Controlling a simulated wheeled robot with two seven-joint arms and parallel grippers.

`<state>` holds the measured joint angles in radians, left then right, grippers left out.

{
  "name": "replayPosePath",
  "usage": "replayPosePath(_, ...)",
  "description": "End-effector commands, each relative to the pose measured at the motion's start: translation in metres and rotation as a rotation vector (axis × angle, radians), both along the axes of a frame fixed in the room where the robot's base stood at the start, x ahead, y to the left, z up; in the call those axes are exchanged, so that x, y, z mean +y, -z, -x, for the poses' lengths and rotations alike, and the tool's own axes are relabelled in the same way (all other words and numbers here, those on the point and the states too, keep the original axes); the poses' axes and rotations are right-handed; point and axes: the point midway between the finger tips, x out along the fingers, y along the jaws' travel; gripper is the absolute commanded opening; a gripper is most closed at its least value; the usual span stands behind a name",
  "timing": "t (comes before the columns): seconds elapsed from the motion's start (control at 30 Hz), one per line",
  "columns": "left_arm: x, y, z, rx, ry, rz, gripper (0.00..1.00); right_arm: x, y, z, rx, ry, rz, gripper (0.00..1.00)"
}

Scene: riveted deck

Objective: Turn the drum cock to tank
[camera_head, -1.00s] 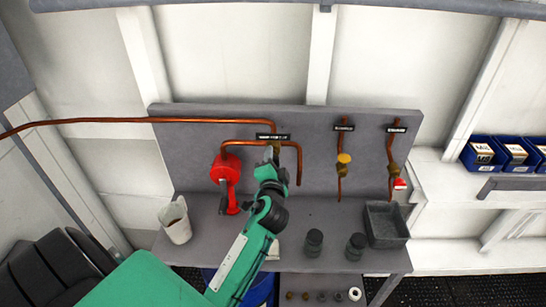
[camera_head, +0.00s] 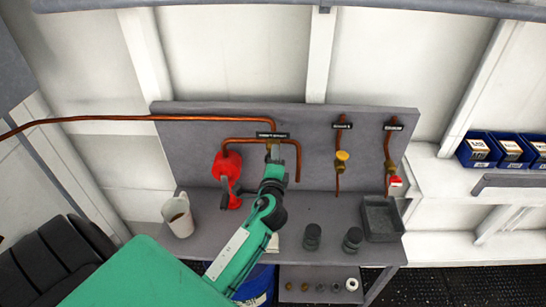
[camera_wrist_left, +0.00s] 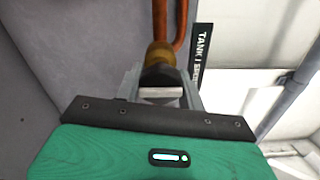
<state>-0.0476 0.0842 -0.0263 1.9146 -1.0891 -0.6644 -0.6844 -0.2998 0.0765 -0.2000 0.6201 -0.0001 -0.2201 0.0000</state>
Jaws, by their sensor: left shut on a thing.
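The drum cock is a brass valve on the copper pipe under a black label (camera_head: 272,135), on the grey back panel. My left gripper (camera_head: 272,155) reaches up to it and is shut on its handle. In the left wrist view the brass body (camera_wrist_left: 160,55) sits just beyond my gripper's fingers (camera_wrist_left: 160,90), with copper pipes rising from it. The label (camera_wrist_left: 203,55) beside it reads TANK and more text that I cannot fully make out. The fingers hide most of the handle, so its exact angle is unclear. My right gripper is not in view.
A red hand pump (camera_head: 226,170) and a white jug (camera_head: 178,215) stand left of my arm. Two dark jars (camera_head: 312,236) and a grey tray (camera_head: 381,219) are on the bench to the right. Two other valves, one yellow (camera_head: 342,156) and one red (camera_head: 396,181), hang right.

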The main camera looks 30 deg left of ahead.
Motion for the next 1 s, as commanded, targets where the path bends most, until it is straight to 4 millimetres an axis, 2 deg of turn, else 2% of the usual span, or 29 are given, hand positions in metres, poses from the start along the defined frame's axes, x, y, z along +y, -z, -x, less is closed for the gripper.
replayPosePath(0.47, 0.0001, 0.0000, 0.0000, 0.008, 0.000, -0.014, 0.17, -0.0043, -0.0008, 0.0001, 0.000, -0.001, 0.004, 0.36)
replayPosePath(0.5, 0.0001, 0.0000, 0.0000, 0.008, 0.000, -0.014, 0.43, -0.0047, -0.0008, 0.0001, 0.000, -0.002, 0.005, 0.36)
replayPosePath(0.6, 0.0002, 0.0001, 0.0000, 0.008, 0.000, -0.014, 0.61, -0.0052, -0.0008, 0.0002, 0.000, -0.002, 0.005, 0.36)
replayPosePath(1.0, -0.0042, 0.0025, 0.0062, 0.007, 0.001, -0.012, 0.61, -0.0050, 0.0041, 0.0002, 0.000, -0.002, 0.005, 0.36)
